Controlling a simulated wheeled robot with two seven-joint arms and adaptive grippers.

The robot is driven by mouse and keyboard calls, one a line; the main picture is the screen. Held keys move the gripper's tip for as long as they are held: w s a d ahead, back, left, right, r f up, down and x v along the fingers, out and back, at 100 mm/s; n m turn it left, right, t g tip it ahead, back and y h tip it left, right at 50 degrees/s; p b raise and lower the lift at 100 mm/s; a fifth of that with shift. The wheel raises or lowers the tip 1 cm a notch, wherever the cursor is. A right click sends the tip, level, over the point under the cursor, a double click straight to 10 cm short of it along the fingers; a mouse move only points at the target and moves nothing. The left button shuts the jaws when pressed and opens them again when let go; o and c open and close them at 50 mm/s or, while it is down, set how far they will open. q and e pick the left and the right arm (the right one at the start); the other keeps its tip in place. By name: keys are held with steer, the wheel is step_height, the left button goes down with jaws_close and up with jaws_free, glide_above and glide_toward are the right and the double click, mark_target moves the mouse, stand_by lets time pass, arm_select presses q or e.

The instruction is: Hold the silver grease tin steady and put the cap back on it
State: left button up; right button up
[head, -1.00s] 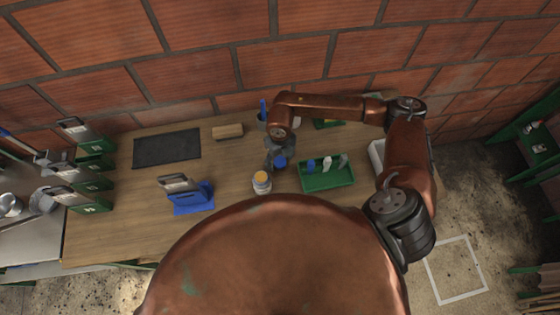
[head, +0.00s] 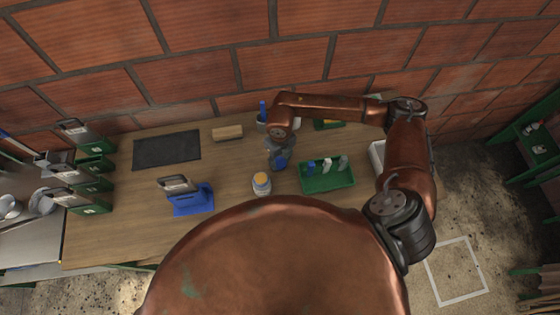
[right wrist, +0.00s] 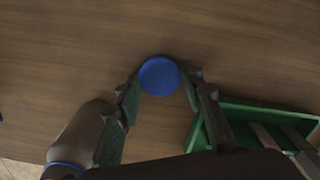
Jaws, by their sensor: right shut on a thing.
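My right gripper (head: 279,158) is above the bench, shut on a round blue cap (head: 281,163). In the right wrist view the cap (right wrist: 159,76) sits between the two fingertips (right wrist: 160,82), its round face toward the camera. The grease tin (head: 261,187) stands upright on the bench, in front and slightly left of the gripper. It has a pale body and an orange-yellow top. The cap and the tin are apart. A blurred grey-brown rounded shape (right wrist: 80,132) at the lower left of the right wrist view may be the tin. My left gripper is not in view.
A green tray (head: 328,185) with small upright pieces is right of the tin. A blue stand (head: 193,202) is to the left. A dark mat (head: 167,149), a wooden block (head: 227,132) and a cup with a blue tool (head: 262,119) are behind. Bare bench lies between the stand and tin.

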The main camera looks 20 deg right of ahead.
steer(key=shift+r, duration=0.4)
arm_select(q)
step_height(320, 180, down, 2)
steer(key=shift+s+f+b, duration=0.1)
steer(key=shift+b, duration=0.95)
arm_select(e)
steer(key=s+a+r, duration=0.2)
steer(key=s+r, duration=0.9)
steer(key=s, duration=0.2)
steer(key=shift+s+a+r, duration=0.2)
steer(key=shift+s+r, duration=0.15)
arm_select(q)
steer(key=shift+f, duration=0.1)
arm_select(e)
steer(key=r+n, duration=0.2)
steer(key=n, duration=3.2)
glide_above(281, 163)
steer(key=shift+f, duration=0.1)
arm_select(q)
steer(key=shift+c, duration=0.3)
